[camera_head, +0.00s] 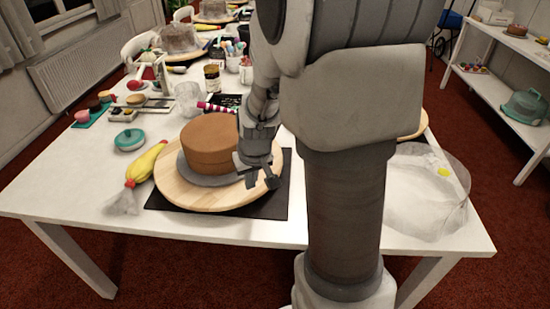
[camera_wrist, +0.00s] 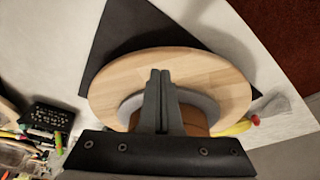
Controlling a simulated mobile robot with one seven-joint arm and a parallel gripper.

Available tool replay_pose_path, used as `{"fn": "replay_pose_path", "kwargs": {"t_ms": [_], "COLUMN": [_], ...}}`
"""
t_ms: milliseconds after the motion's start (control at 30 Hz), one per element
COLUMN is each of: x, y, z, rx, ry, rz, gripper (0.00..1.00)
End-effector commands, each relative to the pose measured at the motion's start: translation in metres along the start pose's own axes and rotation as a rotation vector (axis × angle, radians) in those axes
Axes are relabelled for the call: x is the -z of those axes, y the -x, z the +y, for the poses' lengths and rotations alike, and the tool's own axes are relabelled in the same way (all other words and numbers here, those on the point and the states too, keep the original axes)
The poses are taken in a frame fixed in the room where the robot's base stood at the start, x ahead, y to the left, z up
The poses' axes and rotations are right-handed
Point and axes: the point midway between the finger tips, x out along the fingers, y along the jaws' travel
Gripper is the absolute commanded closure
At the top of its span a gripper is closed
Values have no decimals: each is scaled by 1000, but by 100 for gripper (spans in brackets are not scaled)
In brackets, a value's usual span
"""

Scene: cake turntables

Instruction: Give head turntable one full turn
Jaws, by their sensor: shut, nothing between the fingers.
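The near turntable is a round wooden disc (camera_head: 219,200) on a black mat (camera_head: 265,209) at the table's near end. A brown cake (camera_head: 209,143) stands on a grey round board on the disc. In the wrist view the wooden disc (camera_wrist: 205,68) lies below my fingers, with the cake (camera_wrist: 195,120) partly hidden behind them. My gripper (camera_head: 262,184) is over the disc's right part, beside the cake; its closed fingers (camera_wrist: 160,72) show nothing between them. I cannot tell whether the fingertips touch the wood.
A yellow piping bag (camera_head: 146,163) lies left of the disc, close to its rim. A clear bag or cover (camera_head: 425,195) lies on the right. Jars, pens and another cake (camera_head: 180,38) crowd the table behind. The front left corner is clear.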

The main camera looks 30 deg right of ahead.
Motion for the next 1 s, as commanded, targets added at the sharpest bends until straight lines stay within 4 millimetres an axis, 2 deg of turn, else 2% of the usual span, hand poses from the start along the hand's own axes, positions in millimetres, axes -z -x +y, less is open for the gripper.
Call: {"fn": "replay_pose_path", "kwargs": {"t_ms": [300,500,633,1000], "x": [12,17,18,18], "y": [-2,-5,-5,-6], "z": [-60,-90,-95,-95], "rx": [3,2,1,1], "ry": [9,6,2,1], "rz": [0,1,0,0], "gripper": [100,100,100,100]}}
